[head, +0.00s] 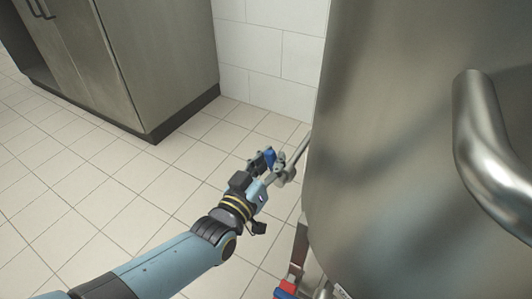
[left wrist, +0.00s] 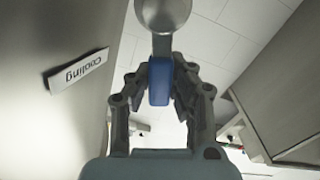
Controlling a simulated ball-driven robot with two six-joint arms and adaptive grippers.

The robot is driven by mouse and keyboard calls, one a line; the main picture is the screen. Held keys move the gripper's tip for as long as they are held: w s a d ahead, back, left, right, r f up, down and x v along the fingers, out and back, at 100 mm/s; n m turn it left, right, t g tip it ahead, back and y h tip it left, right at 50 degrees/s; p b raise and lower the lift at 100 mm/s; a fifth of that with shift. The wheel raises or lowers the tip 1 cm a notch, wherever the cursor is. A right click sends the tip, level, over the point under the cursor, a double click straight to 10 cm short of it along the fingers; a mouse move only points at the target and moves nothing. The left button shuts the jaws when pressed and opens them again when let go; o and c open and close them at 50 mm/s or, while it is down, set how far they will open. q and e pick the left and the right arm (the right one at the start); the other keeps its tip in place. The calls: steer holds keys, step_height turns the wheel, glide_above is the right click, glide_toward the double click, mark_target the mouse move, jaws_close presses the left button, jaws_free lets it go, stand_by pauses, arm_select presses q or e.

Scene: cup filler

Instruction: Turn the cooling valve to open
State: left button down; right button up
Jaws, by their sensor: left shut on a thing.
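The cooling valve's blue handle (left wrist: 159,82) is between the fingers of my left gripper (left wrist: 160,88) in the left wrist view, and the fingers are shut on it. A label reading "cooling" (left wrist: 78,72), upside down in that view, is on the surface to the left. In the head view my left gripper (head: 268,164) is at the left side of the large steel vessel, with the blue handle (head: 268,154) partly hidden by its fingers. A metal pipe (head: 299,150) runs beside it to the vessel. My right gripper is not in view.
The large steel vessel (head: 390,120) fills the right side, with a thick curved bar (head: 478,130) on it. Red and blue parts (head: 286,290) show low by the vessel. A cabinet (head: 150,60) stands at the back left. The tiled floor (head: 120,190) between is clear.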

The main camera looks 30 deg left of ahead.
arm_select(q)
steer(key=m, duration=0.1)
steer(key=d+m, duration=0.1)
steer(key=shift+d+r+m+p, duration=0.1)
steer(key=shift+d+m+p, duration=0.15)
steer(key=shift+m+p, duration=0.15)
steer(key=shift+d+m, duration=0.3)
steer(key=shift+m, duration=0.2)
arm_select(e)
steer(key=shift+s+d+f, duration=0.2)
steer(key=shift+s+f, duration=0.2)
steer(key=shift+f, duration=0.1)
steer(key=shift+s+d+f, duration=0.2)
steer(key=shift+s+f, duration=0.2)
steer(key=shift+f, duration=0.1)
arm_select(q)
steer(key=c, duration=1.2)
jaws_free()
steer(key=shift+o, duration=0.2)
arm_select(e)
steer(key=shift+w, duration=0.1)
arm_select(q)
steer(key=s, duration=1.2)
steer(key=shift+d, duration=0.4)
